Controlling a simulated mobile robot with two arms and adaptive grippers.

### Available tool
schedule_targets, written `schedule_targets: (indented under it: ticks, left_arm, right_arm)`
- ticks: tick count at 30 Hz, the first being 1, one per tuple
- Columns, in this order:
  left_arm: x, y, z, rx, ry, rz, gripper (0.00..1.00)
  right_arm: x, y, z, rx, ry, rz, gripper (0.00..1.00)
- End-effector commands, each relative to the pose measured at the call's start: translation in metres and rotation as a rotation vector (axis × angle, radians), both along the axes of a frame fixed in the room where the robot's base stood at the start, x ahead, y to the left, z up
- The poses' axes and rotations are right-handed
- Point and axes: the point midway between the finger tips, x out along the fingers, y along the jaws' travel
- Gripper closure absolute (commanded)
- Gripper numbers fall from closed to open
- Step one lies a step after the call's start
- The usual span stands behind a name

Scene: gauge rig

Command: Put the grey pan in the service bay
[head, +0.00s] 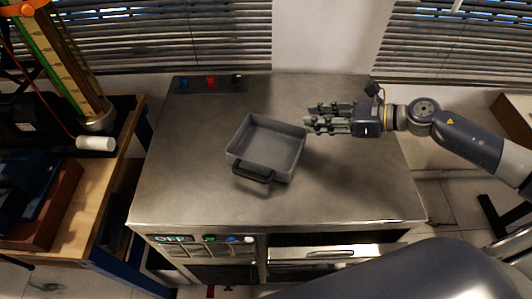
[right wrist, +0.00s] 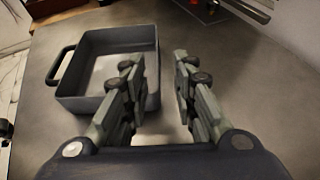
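The grey pan (head: 262,150) is a square, shallow, empty tray with a dark loop handle on its front side. It sits on the metal cabinet top. My right gripper (head: 309,123) is beside the pan's right wall, its fingers pointing left. In the right wrist view the gripper (right wrist: 160,75) is open with a clear gap between its fingers. The pan (right wrist: 100,45) is to the left there, its near wall partly behind the left finger. I cannot tell whether the fingers touch it. The cabinet front has an opening with a pale handled panel (head: 335,254), possibly the service bay. My left gripper is not in view.
The metal cabinet top (head: 195,190) is mostly clear around the pan. Blue, red and black knobs (head: 210,82) are at its back left. A control panel (head: 205,242) with an OFF display is on the front. A wooden bench (head: 100,185) stands at left.

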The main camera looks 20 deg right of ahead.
Motion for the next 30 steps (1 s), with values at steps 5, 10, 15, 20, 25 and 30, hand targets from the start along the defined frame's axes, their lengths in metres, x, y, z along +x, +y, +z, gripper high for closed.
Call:
schedule_targets:
  ticks: [5,10,15,20,25,30]
  left_arm:
    - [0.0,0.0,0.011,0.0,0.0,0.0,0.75]
    - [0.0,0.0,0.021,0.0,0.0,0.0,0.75]
    - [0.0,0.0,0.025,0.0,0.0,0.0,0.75]
    - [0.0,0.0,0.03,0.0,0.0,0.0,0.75]
    - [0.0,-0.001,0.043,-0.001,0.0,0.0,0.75]
    - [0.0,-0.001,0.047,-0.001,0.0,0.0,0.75]
  right_arm:
    - [0.013,0.017,-0.002,0.005,-0.004,0.002,0.74]
    - [0.027,0.034,-0.012,0.003,-0.002,0.001,0.74]
    - [0.035,0.045,-0.02,0.003,0.001,0.001,0.74]
    - [0.039,0.051,-0.023,0.002,0.0,0.001,0.74]
    - [0.049,0.069,-0.032,0.004,0.0,0.002,0.74]
    - [0.059,0.082,-0.042,0.003,0.0,0.001,0.74]
